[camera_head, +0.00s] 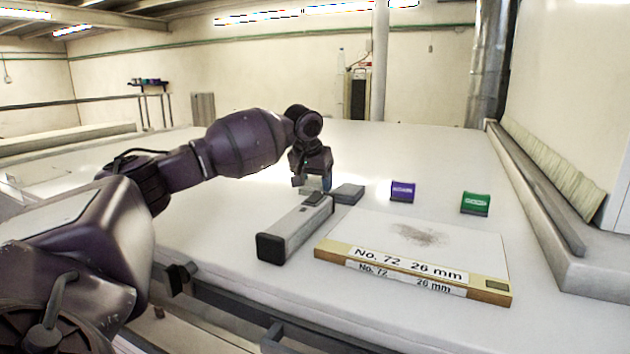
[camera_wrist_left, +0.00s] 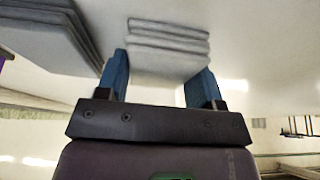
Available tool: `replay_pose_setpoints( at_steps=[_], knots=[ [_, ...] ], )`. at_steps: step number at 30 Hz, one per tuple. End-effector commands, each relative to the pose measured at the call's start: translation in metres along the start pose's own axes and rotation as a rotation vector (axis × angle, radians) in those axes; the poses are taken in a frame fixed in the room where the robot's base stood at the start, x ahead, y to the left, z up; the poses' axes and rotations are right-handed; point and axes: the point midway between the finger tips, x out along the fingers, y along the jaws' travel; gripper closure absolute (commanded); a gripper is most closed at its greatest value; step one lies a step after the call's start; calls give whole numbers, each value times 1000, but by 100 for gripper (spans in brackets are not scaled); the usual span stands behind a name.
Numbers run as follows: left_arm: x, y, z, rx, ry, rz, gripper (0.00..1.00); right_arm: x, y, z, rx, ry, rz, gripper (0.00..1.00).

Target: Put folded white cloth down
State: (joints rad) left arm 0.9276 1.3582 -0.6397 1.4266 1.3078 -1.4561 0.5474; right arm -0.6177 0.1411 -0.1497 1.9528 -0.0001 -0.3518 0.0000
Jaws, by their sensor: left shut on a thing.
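The folded white cloth (camera_wrist_left: 167,45) shows in the left wrist view as a small layered stack. It sits between the two blue fingers of my left gripper (camera_wrist_left: 163,85), which is shut on it. In the head view my left gripper (camera_head: 314,180) points down over the white table, behind the long grey tool. The cloth is small there and mostly hidden by the gripper, so I cannot tell whether it touches the table. My right gripper is not in view.
A grey folded pad (camera_head: 348,193) lies close right of the gripper. A long grey tool with black ends (camera_head: 292,232) lies in front. A labelled board (camera_head: 365,233), a purple block (camera_head: 402,191) and a green block (camera_head: 475,203) stand to the right. The table behind is clear.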

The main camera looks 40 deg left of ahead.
Motion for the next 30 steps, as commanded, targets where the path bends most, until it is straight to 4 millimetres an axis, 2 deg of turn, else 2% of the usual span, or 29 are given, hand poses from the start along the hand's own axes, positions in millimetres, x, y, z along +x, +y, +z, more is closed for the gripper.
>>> replay_pose_setpoints(
  at_steps=[3,4,8,23,26,30],
  knots=[
    [3,0,1,0,0,0,58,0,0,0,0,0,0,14],
    [3,0,1,0,0,0,35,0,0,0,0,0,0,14],
    [3,0,1,0,-1,-1,15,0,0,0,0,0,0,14],
    [3,-2,2,-2,-4,-4,14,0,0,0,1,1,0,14],
    [-1,-2,0,-2,-3,-4,14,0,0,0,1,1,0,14],
    [-20,0,0,0,1,-2,14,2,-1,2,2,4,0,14]
  ],
)
